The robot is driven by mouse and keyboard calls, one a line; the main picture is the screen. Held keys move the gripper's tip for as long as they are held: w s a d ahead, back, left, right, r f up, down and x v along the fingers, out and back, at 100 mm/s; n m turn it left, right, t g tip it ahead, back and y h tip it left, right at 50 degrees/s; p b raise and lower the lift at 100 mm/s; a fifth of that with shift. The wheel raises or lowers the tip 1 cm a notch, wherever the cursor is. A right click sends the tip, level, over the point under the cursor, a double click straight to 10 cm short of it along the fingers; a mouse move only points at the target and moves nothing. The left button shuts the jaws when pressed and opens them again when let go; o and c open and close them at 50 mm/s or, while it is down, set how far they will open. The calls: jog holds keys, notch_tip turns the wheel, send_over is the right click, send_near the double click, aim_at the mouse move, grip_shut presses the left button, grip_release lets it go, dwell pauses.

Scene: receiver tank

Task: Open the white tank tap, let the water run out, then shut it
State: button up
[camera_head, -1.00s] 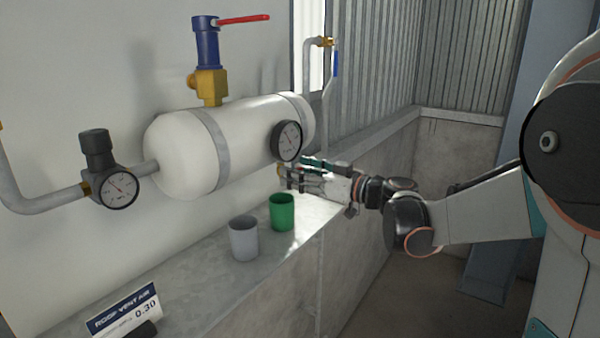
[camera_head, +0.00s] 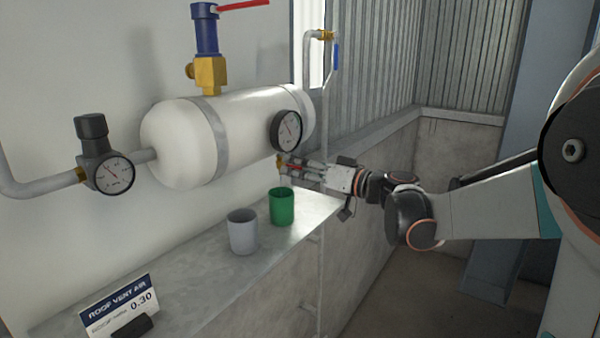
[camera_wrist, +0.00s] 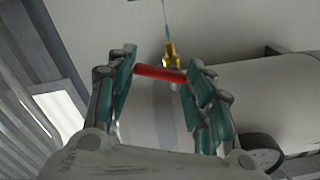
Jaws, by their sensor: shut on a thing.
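The white tank (camera_head: 255,108) lies on its side against the wall. Its small brass tap (camera_head: 280,160) hangs below its right end, above the green cup (camera_head: 282,206). In the wrist view the brass tap (camera_wrist: 171,57) has a red lever (camera_wrist: 160,73) that spans between my fingers. My gripper (camera_head: 293,167) is shut on this lever; it also shows in the wrist view (camera_wrist: 164,70). A thin bluish line like a water stream (camera_wrist: 166,20) runs from the tap toward a green edge at the top of the wrist view. The cup's inside is hidden.
A grey cup (camera_head: 242,232) stands left of the green one on the concrete ledge (camera_head: 190,268). A sign (camera_head: 118,305) stands at the front left. A gauge (camera_head: 286,131) is close above my gripper. A blue valve with a red lever (camera_head: 205,30) tops the tank.

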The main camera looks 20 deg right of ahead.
jog(key=shift+s+a+f+m+b, duration=0.15)
jog(key=shift+m+b, duration=0.5)
jog(key=shift+m, duration=1.1)
jog(key=shift+w+f+m+b, duration=0.15)
jog(key=shift+m+b, duration=0.45)
jog(key=shift+m, duration=1.15)
jog(key=shift+s, duration=0.1)
jog(key=o, duration=1.1)
jog(key=shift+f, duration=0.1)
jog(key=shift+c, duration=0.2)
